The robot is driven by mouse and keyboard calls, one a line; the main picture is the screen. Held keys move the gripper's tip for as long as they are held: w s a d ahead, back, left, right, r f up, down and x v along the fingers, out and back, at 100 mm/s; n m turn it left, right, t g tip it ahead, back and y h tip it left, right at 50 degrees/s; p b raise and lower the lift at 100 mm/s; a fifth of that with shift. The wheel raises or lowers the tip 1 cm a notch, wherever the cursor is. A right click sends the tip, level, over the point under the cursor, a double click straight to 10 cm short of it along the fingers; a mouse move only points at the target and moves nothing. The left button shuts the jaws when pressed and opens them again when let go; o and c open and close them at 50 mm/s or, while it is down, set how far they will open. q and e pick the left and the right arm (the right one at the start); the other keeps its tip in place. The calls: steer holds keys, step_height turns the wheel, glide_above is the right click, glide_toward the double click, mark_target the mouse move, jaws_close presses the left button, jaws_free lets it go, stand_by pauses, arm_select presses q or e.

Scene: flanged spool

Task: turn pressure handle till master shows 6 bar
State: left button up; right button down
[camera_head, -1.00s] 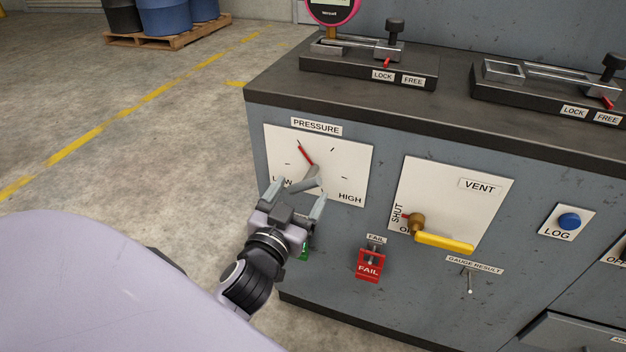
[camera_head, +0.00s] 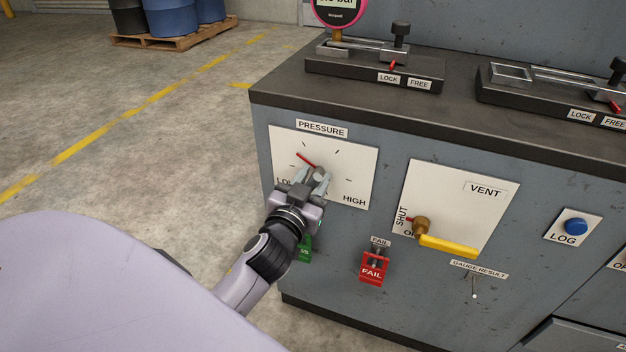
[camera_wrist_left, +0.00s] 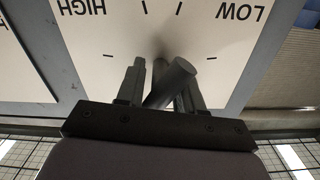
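The pressure dial plate (camera_head: 352,178) is on the cabinet front, marked LOW at left and HIGH at right. Its red pointer (camera_head: 305,159) points up and left, on the LOW side. My left gripper (camera_head: 311,184) is at the grey pressure handle (camera_head: 319,173), its fingers drawn in around it. The pink-ringed gauge (camera_head: 338,14) is cut off at the top; only "bar" reads clearly. My right gripper is out of view.
To the right are the yellow vent lever (camera_head: 446,246), the red FAIL switch cover (camera_head: 373,270) and the blue LOG button (camera_head: 576,226). A green cover (camera_head: 304,249) is partly hidden below my gripper.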

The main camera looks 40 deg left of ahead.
arm_select(q)
jaws_close()
steer(key=shift+d+f, duration=0.1)
steer(key=shift+d, duration=0.05)
stand_by(0.9)
steer(key=o, duration=1.2)
jaws_free()
steer(key=shift+c, duration=0.2)
steer(key=v, duration=0.7)
steer(key=shift+s, duration=0.1)
